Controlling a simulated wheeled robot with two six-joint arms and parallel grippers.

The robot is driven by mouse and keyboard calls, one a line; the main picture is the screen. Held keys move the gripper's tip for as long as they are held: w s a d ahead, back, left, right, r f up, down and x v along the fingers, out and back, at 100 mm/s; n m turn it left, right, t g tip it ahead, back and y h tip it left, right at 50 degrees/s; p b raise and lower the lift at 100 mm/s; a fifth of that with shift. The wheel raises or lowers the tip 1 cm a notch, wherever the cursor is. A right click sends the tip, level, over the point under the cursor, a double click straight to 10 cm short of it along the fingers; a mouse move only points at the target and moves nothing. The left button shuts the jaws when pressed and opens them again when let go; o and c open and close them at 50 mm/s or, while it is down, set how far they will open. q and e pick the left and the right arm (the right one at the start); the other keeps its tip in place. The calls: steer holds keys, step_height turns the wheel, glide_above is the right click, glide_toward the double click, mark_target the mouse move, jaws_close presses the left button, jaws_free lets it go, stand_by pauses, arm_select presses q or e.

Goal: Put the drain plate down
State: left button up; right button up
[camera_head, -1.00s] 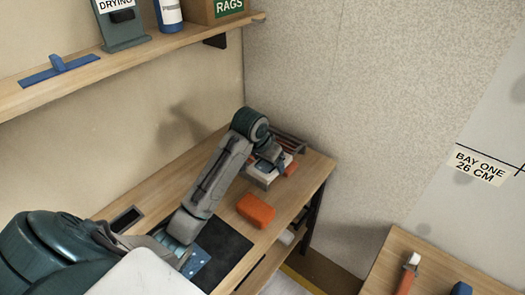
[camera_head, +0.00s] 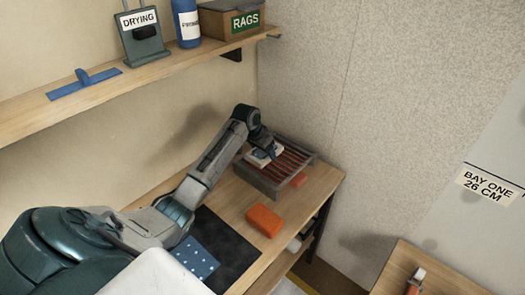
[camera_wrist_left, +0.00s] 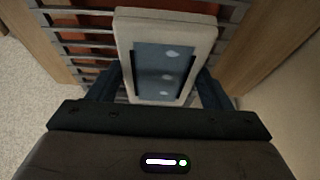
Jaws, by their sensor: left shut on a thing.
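My left gripper (camera_head: 268,150) is shut on a pale-rimmed plate (camera_head: 262,155), which I take to be the drain plate. In the left wrist view the plate (camera_wrist_left: 165,60) lies between the two dark fingers, its dark blue-grey panel with small white marks facing the camera. The plate is over the left, wall-side part of a grey slatted rack (camera_head: 300,155) on the bench. I cannot tell if it rests on the slats or hangs just above them. My right gripper is not in view.
An orange block (camera_head: 264,220) lies on the bench (camera_head: 228,197) before the rack, beside a dark mat (camera_head: 228,250) and a blue dotted piece (camera_head: 195,258). Orange shows under the slats. A shelf (camera_head: 120,85) with a DRYING stand (camera_head: 143,45) and RAGS box (camera_head: 230,20) overhangs the bench.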

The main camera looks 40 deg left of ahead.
arm_select(q)
steer(key=shift+f, duration=0.75)
steer(key=o, duration=1.1)
steer(key=shift+f, duration=0.1)
steer(key=shift+c, duration=0.2)
steer(key=b+v, duration=0.1)
steer(key=v, duration=1)
steer(key=shift+s+r, duration=0.25)
steer(key=shift+r, duration=0.35)
steer(key=shift+f, duration=0.1)
